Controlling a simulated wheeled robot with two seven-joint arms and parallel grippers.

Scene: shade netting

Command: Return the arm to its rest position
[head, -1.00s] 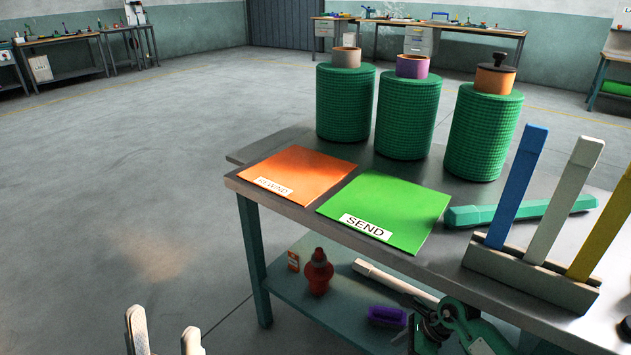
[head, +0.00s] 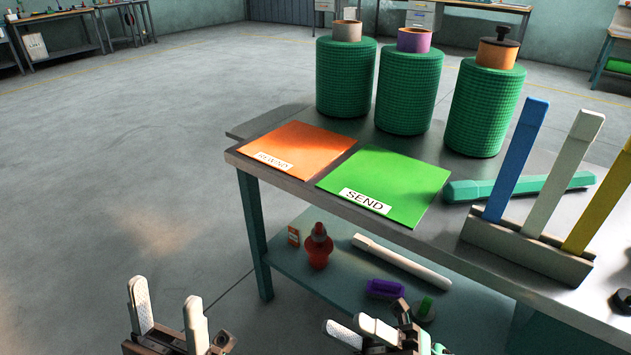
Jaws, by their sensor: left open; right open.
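My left gripper (head: 167,296) is at the bottom left of the head view, its two pale fingers apart and empty, over the floor left of the table. My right gripper (head: 347,324) is at the bottom middle, in front of the table. Its pale fingers are apart with nothing seen between them. Both grippers are cut off by the lower edge, so most of both arms is out of view.
The table (head: 262,217) carries an orange REWIND sheet (head: 300,150), a green SEND sheet (head: 390,185), several green net rolls (head: 408,95), a green bar (head: 470,189) and a rack (head: 520,247) of upright bars. A red bottle (head: 319,250) stands on the lower shelf. Floor at left is clear.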

